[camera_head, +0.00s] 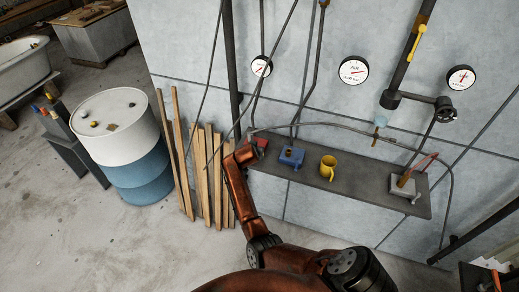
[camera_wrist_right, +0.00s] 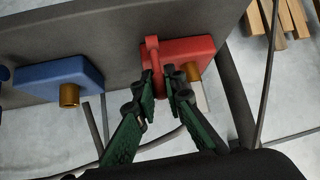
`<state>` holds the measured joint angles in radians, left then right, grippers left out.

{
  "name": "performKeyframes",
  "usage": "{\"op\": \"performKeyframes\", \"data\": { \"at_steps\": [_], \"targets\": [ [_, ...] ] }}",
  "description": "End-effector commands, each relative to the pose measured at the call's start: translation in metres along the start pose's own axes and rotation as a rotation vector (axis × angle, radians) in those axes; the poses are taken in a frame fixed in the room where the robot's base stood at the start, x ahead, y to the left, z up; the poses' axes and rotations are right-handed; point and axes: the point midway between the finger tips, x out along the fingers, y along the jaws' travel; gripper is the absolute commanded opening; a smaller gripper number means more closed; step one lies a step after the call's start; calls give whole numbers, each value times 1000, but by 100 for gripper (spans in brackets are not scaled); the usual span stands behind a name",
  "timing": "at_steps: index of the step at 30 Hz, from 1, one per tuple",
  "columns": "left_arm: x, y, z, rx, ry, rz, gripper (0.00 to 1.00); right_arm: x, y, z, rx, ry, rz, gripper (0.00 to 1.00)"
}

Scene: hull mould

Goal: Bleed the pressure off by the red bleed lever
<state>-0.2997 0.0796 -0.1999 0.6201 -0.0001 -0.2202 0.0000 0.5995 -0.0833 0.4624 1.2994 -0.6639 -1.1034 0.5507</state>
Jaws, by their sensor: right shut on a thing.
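The red bleed lever (camera_wrist_right: 152,50) is a slim red bar on a red block (camera_wrist_right: 190,52) in the right wrist view. A brass stub shows beside it on the same block. My right gripper (camera_wrist_right: 161,84) has its green fingers shut on the lower part of the lever, and the fingers hide some of it. In the head view the red block (camera_head: 261,142) sits at the left end of the grey shelf (camera_head: 300,186), and my right gripper (camera_head: 246,153) is at it. My left gripper is in neither view.
Three gauges (camera_head: 353,70) hang on the wall. Wooden planks (camera_head: 203,175) and a drum (camera_head: 124,150) stand left of the shelf. Hoses and pipes run close above.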

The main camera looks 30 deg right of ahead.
Motion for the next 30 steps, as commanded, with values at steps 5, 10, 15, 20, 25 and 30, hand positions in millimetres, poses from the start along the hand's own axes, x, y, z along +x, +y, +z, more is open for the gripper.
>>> {"op": "performKeyframes", "data": {
  "at_steps": [5, 10, 15, 20, 25, 30],
  "targets": [
    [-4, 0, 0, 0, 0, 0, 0, 0, -3, 0, 0, -17, -5, 0],
    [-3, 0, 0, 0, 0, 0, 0, 1, -3, 0, 0, -18, -6, 0],
    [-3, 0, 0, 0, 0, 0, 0, 1, -3, 0, 1, -17, -6, 0],
    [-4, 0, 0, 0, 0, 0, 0, 1, -3, 0, 1, -17, -5, 21],
    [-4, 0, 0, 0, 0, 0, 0, 1, -2, 0, 0, -16, -5, 29],
    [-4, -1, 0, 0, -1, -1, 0, 1, -2, 0, 0, -16, -4, 29]
  ]
}}
